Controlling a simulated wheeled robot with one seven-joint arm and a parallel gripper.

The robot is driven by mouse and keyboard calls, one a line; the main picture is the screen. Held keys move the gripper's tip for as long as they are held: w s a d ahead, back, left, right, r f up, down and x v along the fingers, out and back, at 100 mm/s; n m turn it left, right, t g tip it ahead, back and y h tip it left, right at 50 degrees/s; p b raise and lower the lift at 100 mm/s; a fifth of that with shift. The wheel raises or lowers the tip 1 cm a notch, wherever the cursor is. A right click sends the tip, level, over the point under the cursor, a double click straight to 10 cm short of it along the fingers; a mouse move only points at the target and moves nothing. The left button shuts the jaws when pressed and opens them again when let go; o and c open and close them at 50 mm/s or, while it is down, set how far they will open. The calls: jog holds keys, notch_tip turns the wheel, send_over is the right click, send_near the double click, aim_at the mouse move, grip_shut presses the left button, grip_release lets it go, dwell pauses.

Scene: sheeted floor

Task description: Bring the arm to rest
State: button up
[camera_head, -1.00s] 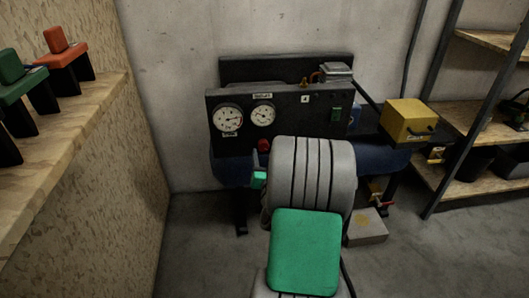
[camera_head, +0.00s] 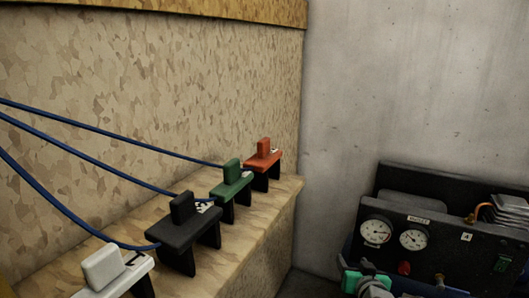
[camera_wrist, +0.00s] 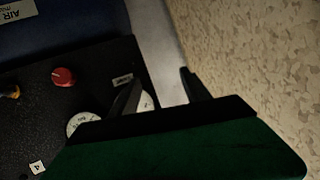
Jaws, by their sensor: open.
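My gripper (camera_wrist: 160,92) shows in the wrist view with its two dark fingers apart and nothing between them. Behind the fingers is the dark panel (camera_wrist: 70,110) with a red knob (camera_wrist: 63,77) and white dials, then a pale strip and speckled board. I cannot tell the distance to them. In the head view, a green and grey part of my arm shows at the bottom edge, in front of the panel (camera_head: 450,240). Most of my arm and the gripper's fingers are out of that view.
On a wooden ledge (camera_head: 258,235) at left stand a white block (camera_head: 103,268), a black block (camera_head: 185,232), a green block (camera_head: 232,182) and an orange-red block (camera_head: 263,160). Blue cables (camera_head: 85,180) run to some of them. Concrete wall (camera_head: 400,80) rises behind the panel.

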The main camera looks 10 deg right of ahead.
jog(key=s+a+r+n+g+y+p, duration=0.2)
jog(key=s+a+r+g+p, duration=0.1)
jog(key=a+r+p, duration=0.4)
jog(key=s+a+r+n+g+y+p, duration=0.1)
jog(key=s+a+r+n+g+p, duration=0.15)
jog(key=a+r+p, duration=0.4)
jog(key=s+a+r+g+p, duration=0.4)
jog(key=s+r, duration=0.5)
jog(key=s, duration=0.3)
jog(key=shift+s+r+m+g+h+p, duration=0.15)
jog(key=shift+r+m+g+h+p, duration=0.2)
jog(key=shift+g+p, duration=0.2)
jog(key=shift+a, duration=0.1)
